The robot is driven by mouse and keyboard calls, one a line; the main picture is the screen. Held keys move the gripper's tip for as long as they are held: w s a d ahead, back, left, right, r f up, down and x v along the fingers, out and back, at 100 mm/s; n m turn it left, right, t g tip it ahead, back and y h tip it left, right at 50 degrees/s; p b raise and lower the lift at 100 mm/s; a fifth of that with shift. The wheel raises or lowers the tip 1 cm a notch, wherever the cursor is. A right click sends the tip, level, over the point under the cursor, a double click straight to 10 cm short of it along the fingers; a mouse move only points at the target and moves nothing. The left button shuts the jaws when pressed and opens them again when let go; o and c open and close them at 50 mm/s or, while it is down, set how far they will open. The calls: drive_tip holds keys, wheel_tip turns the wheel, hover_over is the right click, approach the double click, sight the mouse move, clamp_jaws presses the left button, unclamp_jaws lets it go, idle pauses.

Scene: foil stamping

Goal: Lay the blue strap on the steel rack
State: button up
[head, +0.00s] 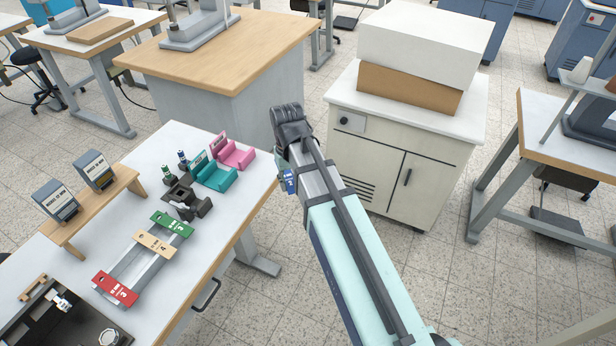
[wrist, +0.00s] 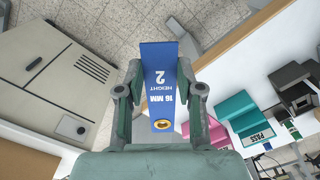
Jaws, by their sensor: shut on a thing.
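The blue strap (wrist: 160,65) is a flat plate marked "2", "HEIGHT" and "16 MM", with a brass-ringed hole at its near end. My gripper (wrist: 159,95) is shut on it, one finger on each long edge. In the head view the strap (head: 290,181) shows at the left side of my arm, in the air beyond the white table's right edge. The steel rack (head: 126,261) stands on that table. A green strap (head: 172,223), a tan strap (head: 156,243) and a red strap (head: 115,288) lie across its rails, with a wider bare stretch between tan and red.
Beside the rack are a dark block fixture (head: 187,199), a teal holder (head: 214,174) and a pink holder (head: 233,153). A wooden shelf (head: 90,212) bears two display boxes. A beige cabinet (head: 410,140) stands to the right. The floor between is clear.

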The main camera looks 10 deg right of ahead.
drive_tip(key=s+a+n+p, duration=0.1)
drive_tip(key=s+a+n, duration=0.2)
drive_tip(key=a, duration=1.1)
drive_tip(key=s+a+n+p, duration=0.1)
drive_tip(key=s+a+n, duration=0.2)
drive_tip(key=s+a, duration=0.4)
drive_tip(key=s+a+n+p, duration=0.1)
drive_tip(key=s+a, duration=0.4)
drive_tip(key=a, duration=1.6)
drive_tip(key=shift+s+a+n, duration=0.2)
drive_tip(key=shift+s+n, duration=0.15)
drive_tip(key=shift+n, duration=0.55)
drive_tip(key=shift+p, duration=0.35)
drive_tip(key=shift+f+b, duration=1.5)
drive_tip(key=shift+f, duration=1.85)
drive_tip(key=o, duration=1)
